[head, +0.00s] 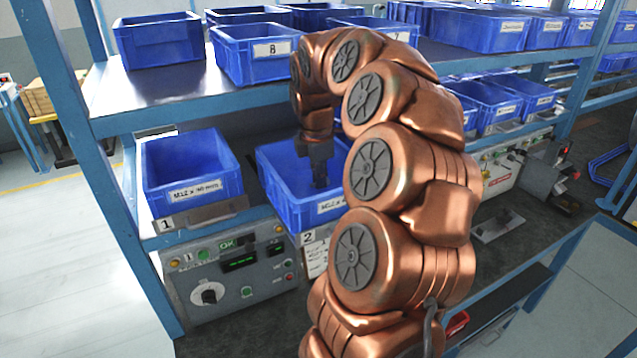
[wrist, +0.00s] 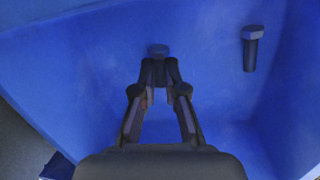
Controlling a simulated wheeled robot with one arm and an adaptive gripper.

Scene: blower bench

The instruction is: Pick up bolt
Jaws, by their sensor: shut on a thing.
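In the wrist view a dark bolt (wrist: 158,50) with a hex head shows at the tips of my gripper (wrist: 159,70). The fingers are shut on it, and its shank is mostly hidden between them. A second bolt (wrist: 251,48) lies apart to the right, on the blue inside of the bin (wrist: 100,60). In the head view my gripper (head: 319,178) points down into the blue bin (head: 282,198) above label 2. The bolts cannot be seen in the head view.
Another blue bin (head: 190,172) stands to the left above label 1. An upper shelf (head: 160,90) with several blue bins, one marked 8 (head: 262,55), is close above. A control panel (head: 235,270) with a knob and buttons is below the bins.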

